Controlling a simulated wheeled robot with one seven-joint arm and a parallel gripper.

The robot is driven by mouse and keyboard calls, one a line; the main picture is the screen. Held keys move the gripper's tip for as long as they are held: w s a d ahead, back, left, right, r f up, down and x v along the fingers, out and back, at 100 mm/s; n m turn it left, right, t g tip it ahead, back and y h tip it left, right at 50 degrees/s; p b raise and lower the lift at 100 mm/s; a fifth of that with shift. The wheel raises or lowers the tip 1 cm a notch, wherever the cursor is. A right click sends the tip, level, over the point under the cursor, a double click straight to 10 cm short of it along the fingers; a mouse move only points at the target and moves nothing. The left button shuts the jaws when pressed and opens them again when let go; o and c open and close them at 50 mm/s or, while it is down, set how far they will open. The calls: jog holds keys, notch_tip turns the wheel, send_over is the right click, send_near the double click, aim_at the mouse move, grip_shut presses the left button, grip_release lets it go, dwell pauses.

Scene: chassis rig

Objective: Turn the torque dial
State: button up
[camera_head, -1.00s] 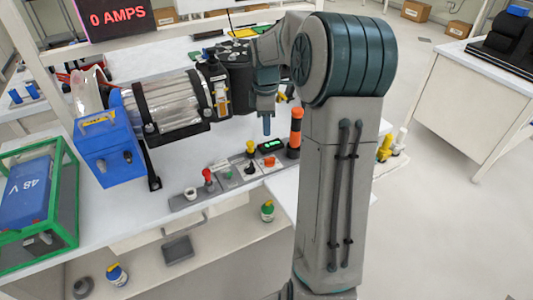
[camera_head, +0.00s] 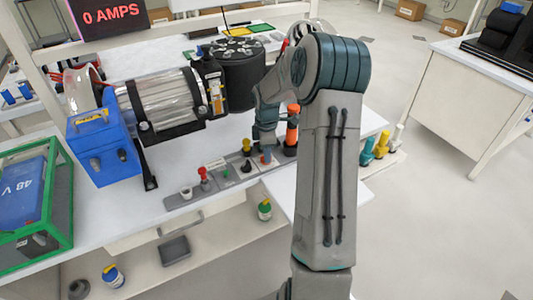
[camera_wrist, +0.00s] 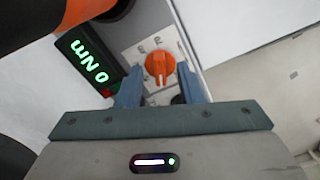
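The torque dial is an orange round knob (camera_wrist: 160,66) with a raised grip bar, on a white marked plate in the wrist view. A black display (camera_wrist: 90,62) beside it reads "0 Nm" in green. My gripper (camera_wrist: 160,75) is open, its two blue fingers on either side of the dial with gaps visible; I cannot tell how far the tips are above the plate. In the head view my gripper (camera_head: 265,148) points down over the right end of the grey control panel (camera_head: 212,186) and mostly hides the dial and display.
An orange-and-black post (camera_head: 292,132) stands close to my gripper's right. A red button (camera_head: 203,174), a black knob (camera_head: 246,167) and a yellow knob (camera_head: 246,146) sit on the panel. The motor rig (camera_head: 165,104) stands behind left. A screen (camera_head: 106,16) reads "0 AMPS".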

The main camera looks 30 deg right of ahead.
jog(key=shift+f, duration=0.4)
jog(key=shift+c, duration=0.3)
grip_shut()
